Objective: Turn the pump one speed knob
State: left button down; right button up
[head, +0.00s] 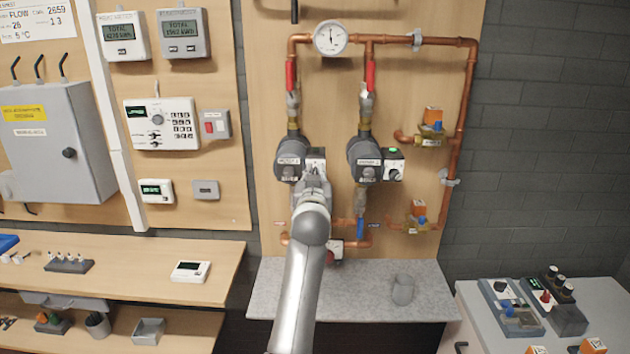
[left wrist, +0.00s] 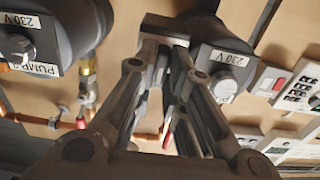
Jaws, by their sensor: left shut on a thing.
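Pump one (head: 291,157) is the left of two dark grey pumps on the wooden board; it also shows in the left wrist view (left wrist: 217,55). Its control box (head: 316,154) is mostly covered by my left gripper (head: 314,178), which comes up from below. In the left wrist view my left gripper (left wrist: 166,50) has its fingers close together at the front of this box (left wrist: 167,27). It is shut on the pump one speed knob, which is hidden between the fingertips. My right gripper is in neither view.
Pump two (head: 362,158), with a control box (head: 393,164) showing a green light, stands close on the right. Copper pipes (head: 466,120) and red-handled valves (head: 370,74) surround the pumps. A grey stone shelf (head: 350,296) lies below, mostly bare.

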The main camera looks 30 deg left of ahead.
pick_arm(q)
jog(key=shift+f, duration=0.1)
dwell(0.3)
jog(key=c, duration=1.5)
grip_release()
jog(key=v, duration=0.7)
jog(key=shift+s, duration=0.25)
jog(key=shift+d, duration=0.15)
